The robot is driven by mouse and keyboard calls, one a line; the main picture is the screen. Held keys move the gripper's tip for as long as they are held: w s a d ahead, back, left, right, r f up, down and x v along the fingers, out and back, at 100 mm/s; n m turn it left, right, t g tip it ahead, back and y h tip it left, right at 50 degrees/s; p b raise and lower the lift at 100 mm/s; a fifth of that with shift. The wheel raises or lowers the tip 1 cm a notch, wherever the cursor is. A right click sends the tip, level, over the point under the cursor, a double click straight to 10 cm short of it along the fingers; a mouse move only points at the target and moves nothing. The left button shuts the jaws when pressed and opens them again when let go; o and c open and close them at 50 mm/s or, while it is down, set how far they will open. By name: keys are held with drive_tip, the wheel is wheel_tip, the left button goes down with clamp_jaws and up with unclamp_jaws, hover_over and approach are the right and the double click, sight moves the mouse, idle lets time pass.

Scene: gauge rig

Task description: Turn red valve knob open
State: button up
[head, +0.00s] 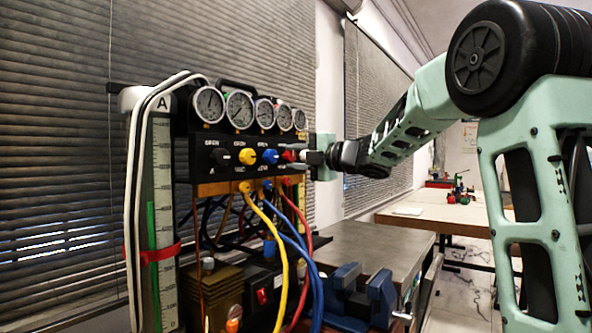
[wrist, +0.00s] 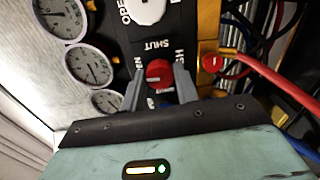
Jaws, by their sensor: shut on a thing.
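The red valve knob (head: 288,156) is at the right end of the row of knobs on the black gauge panel (head: 200,160). In the wrist view the red knob (wrist: 158,73) shows between the two grey fingers of my gripper (wrist: 160,84), with SHUT and OPEN lettering around it. My gripper (head: 302,157) reaches in from the right in the head view and is shut on the knob. The knob's lower part is hidden between the fingers, so its exact turn angle is hard to tell.
Black, yellow (head: 247,155) and blue (head: 270,156) knobs sit left of the red one. Several round gauges (head: 240,109) stand above. Yellow, blue and red hoses (head: 305,235) hang below the panel. A blue vise (head: 380,296) stands on the bench below.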

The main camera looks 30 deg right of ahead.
drive_tip(key=shift+f+n+b, duration=0.1)
drive_tip(key=shift+n+b, duration=0.4)
drive_tip(key=shift+n, duration=0.1)
drive_tip(key=o, duration=1)
drive_tip(key=shift+c, duration=0.2)
drive_tip(key=b+v, duration=0.1)
drive_tip(key=v, duration=1.6)
drive_tip(key=shift+s, duration=0.2)
